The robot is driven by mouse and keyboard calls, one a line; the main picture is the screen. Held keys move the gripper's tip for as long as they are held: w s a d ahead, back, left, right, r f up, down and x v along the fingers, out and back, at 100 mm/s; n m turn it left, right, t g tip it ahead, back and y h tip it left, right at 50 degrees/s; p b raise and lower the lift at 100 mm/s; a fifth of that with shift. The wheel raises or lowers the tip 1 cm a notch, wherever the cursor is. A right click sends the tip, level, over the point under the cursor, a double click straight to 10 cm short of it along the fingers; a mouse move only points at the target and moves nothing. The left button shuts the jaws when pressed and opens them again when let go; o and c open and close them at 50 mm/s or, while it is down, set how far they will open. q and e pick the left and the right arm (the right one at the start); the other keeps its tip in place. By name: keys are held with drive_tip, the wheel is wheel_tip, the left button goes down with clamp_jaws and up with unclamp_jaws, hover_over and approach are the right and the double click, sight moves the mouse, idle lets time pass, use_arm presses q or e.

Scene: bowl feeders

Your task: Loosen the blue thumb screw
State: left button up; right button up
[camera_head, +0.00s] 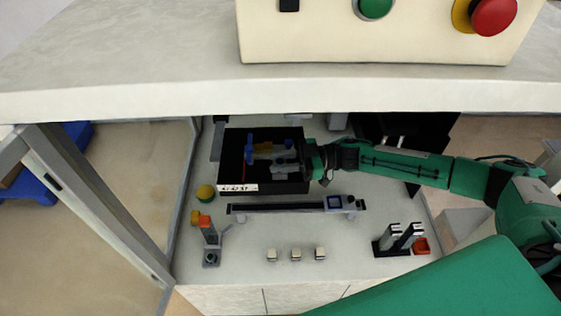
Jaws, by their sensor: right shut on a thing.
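A black box (233,168) with a white label on its front stands under the overhanging top. Inside it are blue parts (250,157) and a pale piece, all small in the picture. My right gripper (286,161) reaches into the box from the right, its fingers next to the blue parts. It is shut on what appears to be the blue thumb screw, but the fingers and the dim light hide most of the grip. My left gripper is not in view.
A cream control box (385,42) with a green button and a red knob sits on the overhanging top (150,85). A dark rail (285,208), an orange-topped post (209,238), several small blocks (296,255) and silver cylinders (400,238) stand in front.

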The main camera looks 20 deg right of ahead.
drive_tip(key=shift+r, duration=0.1)
drive_tip(key=o, duration=0.9)
drive_tip(key=shift+a, duration=0.1)
drive_tip(key=shift+o, duration=0.2)
